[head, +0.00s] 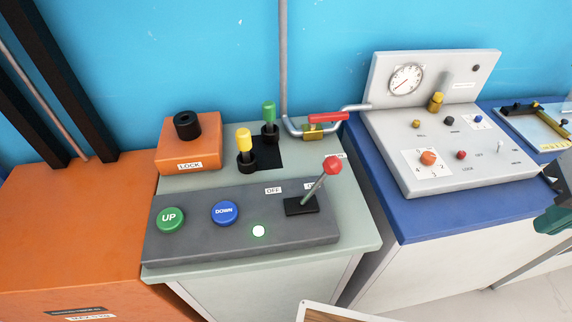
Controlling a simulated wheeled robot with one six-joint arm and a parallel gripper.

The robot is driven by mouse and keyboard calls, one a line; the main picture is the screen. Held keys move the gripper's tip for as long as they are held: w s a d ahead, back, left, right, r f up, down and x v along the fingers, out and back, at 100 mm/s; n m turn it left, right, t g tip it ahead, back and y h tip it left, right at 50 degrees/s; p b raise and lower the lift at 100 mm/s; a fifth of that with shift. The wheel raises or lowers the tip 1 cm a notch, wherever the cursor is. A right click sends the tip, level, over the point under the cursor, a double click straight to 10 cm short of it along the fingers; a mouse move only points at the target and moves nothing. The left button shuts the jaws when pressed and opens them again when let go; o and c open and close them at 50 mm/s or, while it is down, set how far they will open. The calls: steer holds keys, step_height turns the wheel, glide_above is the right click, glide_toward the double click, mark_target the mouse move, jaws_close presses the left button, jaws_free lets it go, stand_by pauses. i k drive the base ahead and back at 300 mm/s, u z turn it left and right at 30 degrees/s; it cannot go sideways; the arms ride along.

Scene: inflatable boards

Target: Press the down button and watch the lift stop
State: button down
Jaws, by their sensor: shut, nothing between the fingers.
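The blue DOWN button (224,212) sits on the sloped dark grey panel (190,245) of the console, right of the green UP button (170,218). Both button caps stand proud of the panel. My gripper is not in view.
An orange LOCK box (188,150) and yellow (244,142) and green (269,113) handles stand behind the panel. A red-handled pipe valve (328,117) is at the back. A gauge console (450,140) stands right on a blue-topped cabinet (430,218). An orange cabinet (75,215) adjoins left.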

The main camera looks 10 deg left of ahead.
mark_target(224, 213)
steer(key=u, duration=1.25)
